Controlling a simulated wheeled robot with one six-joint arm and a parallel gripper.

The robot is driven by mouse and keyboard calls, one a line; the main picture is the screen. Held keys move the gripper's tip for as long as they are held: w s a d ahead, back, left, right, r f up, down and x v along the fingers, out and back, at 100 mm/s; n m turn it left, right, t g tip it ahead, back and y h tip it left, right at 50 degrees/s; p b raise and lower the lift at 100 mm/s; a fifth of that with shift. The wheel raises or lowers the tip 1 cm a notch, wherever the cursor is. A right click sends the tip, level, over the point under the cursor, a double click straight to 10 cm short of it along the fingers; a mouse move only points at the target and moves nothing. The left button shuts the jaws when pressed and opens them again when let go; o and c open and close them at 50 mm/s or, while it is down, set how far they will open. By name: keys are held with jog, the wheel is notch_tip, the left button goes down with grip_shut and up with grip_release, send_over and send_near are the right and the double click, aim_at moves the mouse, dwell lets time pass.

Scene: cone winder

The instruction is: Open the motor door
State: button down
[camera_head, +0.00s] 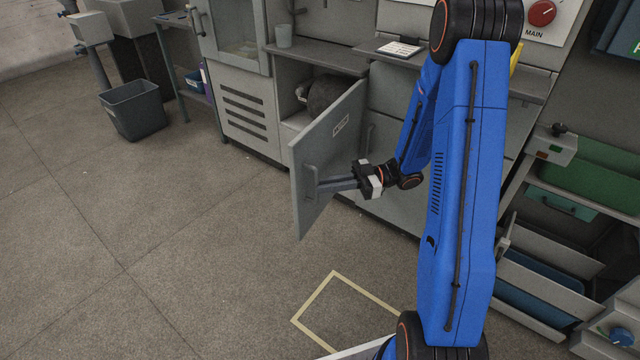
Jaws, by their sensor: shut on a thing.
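The motor door (330,138) is a grey panel with a small label, standing swung out from the cabinet in the head view. Its handle (311,183) is a vertical bar near the door's free edge. My gripper (322,186) reaches in from the right, and its fingers are shut on the handle. The fingertips are small, so the exact contact is hard to see. Behind the door, the open compartment shows a dark rounded motor (325,92). The door hides part of the compartment.
A dark grey bin (134,108) stands on the floor at the left. A vented panel (243,112) is left of the compartment. A shelf (318,58) with a cup (284,36) runs above. Green and blue trays are at the right. The floor before the door is clear.

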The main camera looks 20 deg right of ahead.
jog(key=shift+w+d+r, duration=0.15)
jog(key=shift+w+d, duration=0.15)
jog(key=shift+w, duration=0.05)
jog(key=c, duration=1.8)
grip_release()
jog(key=shift+d, duration=0.1)
jog(key=d, duration=1.1)
jog(key=s+d, duration=0.1)
jog(key=d, duration=0.5)
jog(key=shift+s+d, duration=0.1)
jog(key=shift+d, duration=0.05)
